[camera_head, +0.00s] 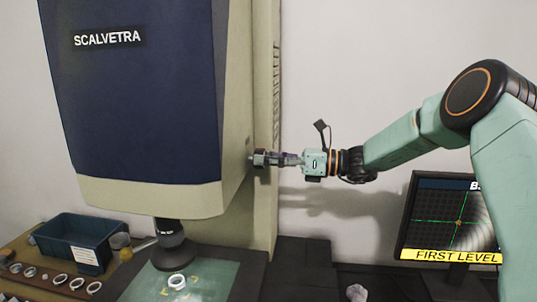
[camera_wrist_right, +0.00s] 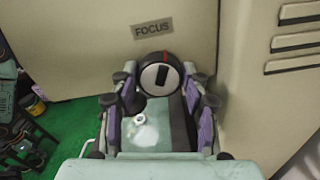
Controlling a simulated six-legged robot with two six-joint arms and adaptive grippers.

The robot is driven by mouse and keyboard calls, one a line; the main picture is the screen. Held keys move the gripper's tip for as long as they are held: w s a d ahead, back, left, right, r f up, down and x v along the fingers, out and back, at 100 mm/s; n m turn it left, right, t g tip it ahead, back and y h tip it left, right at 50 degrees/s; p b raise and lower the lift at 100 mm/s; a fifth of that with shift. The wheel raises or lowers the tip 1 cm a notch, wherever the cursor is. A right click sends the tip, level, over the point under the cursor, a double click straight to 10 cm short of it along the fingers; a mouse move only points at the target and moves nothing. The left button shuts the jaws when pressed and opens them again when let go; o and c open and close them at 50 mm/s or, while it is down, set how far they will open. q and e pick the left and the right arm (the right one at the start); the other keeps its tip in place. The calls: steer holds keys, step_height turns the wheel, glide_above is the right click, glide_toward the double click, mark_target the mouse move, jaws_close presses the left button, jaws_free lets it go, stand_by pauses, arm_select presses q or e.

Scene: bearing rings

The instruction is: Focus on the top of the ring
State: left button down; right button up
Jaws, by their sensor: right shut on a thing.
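A pale metal ring (camera_head: 177,281) lies on the green glass stage (camera_head: 215,278), below the dark lens (camera_head: 174,245) of the measuring machine (camera_head: 140,95). My right gripper (camera_head: 267,158) is at the machine's right side. In the right wrist view, its fingers are shut around a round black and silver focus knob (camera_wrist_right: 160,77) with a red mark at its top. A FOCUS label (camera_wrist_right: 152,29) is above the knob. The monitor (camera_head: 450,220) shows green crosshairs, an orange dot, a grey curved band and a yellow "FIRST LEVEL" banner. My left gripper is out of view.
A wooden board (camera_head: 12,290) with several rings is at lower left, near a blue-green bin (camera_head: 75,235). My right arm hides the monitor's right edge. A crumpled pale object (camera_head: 356,293) lies at the bottom, left of the monitor.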

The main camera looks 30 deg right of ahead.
steer(key=m, duration=0.2)
steer(key=m+p, duration=0.1)
steer(key=shift+s+a+f+m, duration=0.1)
steer(key=shift+a+f+m, duration=0.05)
steer(key=shift+f+m, duration=0.25)
steer(key=m+p, duration=0.1)
steer(key=m, duration=0.2)
steer(key=shift+m+p, duration=0.3)
steer(key=shift+p, duration=0.1)
steer(key=m+p, duration=0.1)
steer(key=m, duration=0.3)
steer(key=shift+m+p, duration=0.6)
steer(key=shift+m, duration=1.1)
steer(key=o, duration=0.8)
steer(key=shift+c, duration=0.2)
steer(key=o, duration=0.4)
steer(key=shift+a+r, duration=0.1)
steer(key=shift+r, duration=0.05)
